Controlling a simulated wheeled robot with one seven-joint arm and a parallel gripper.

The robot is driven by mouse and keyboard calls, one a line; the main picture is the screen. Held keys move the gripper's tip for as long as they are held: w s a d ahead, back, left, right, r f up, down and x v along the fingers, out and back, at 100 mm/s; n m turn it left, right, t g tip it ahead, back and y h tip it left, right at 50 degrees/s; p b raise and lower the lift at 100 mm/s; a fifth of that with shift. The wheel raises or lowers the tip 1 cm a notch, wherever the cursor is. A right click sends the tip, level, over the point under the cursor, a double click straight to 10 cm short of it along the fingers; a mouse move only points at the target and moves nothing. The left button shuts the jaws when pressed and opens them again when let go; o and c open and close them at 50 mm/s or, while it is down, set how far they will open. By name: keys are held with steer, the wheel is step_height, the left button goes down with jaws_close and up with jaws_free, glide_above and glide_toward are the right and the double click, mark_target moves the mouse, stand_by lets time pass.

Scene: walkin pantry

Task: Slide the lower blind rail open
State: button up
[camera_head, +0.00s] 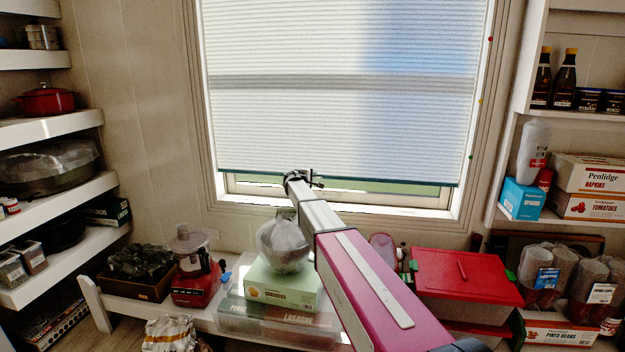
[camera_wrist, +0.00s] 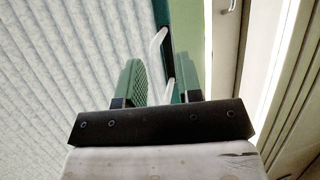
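The lower blind rail (camera_head: 400,182) is a thin dark teal bar along the bottom edge of the pale pleated blind (camera_head: 300,125). The blind hangs over most of the window, with a narrow uncovered strip below the rail. My gripper (camera_head: 308,180) is at the rail, left of its middle. In the wrist view my gripper (camera_wrist: 163,88) has its two fingers apart. A white curved handle (camera_wrist: 157,45) stands out beside the teal rail (camera_wrist: 176,50), its near end between or just beyond the fingertips. I cannot tell whether the fingers touch it.
A bench below the window holds a green crackers box (camera_head: 280,288), a red-lidded bin (camera_head: 465,275) and a red food processor (camera_head: 195,270). Shelves with goods stand on both sides. The window frame (camera_head: 355,210) surrounds the blind closely.

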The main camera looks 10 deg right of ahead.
jaws_close()
step_height(320, 180, up, 76)
steer(key=shift+r, duration=0.25)
jaws_free()
steer(key=v, duration=1.1)
